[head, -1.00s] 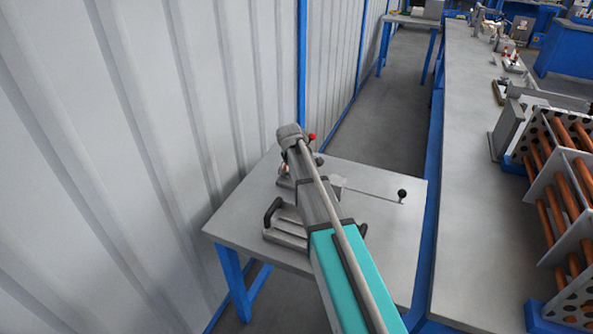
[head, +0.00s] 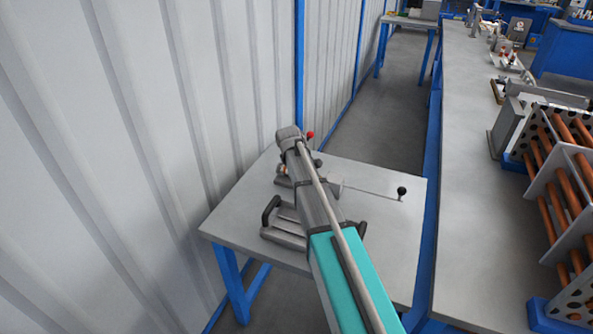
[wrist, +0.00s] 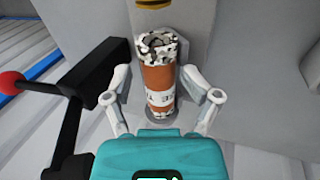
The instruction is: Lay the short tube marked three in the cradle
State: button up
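A short copper-coloured tube (wrist: 158,78) with a white label and speckled black-and-white ends stands in the middle of the wrist view. My gripper (wrist: 156,74) has one finger on each side of the tube. The fingers are apart, with a gap visible at the left finger; the right finger is very close to the tube, and I cannot tell whether it touches. In the head view my arm hides the gripper and most of what lies beneath it. I cannot make out the cradle for certain.
A small grey table (head: 385,255) carries grey fixtures with black handles (head: 271,210) and a thin rod with a black knob (head: 401,191). A red knob on a black lever (wrist: 12,83) is left of my gripper. A corrugated wall (head: 120,150) borders the left; a long bench (head: 465,120) with tube racks (head: 560,225) stands right.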

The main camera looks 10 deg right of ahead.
jog(key=shift+o, duration=0.5)
jog(key=shift+r, duration=0.2)
jog(key=shift+r, duration=0.15)
jog(key=p+v, duration=0.9)
jog(key=shift+s+a, duration=0.15)
jog(key=shift+s, duration=0.15)
jog(key=shift+r, duration=0.15)
dwell(0.8)
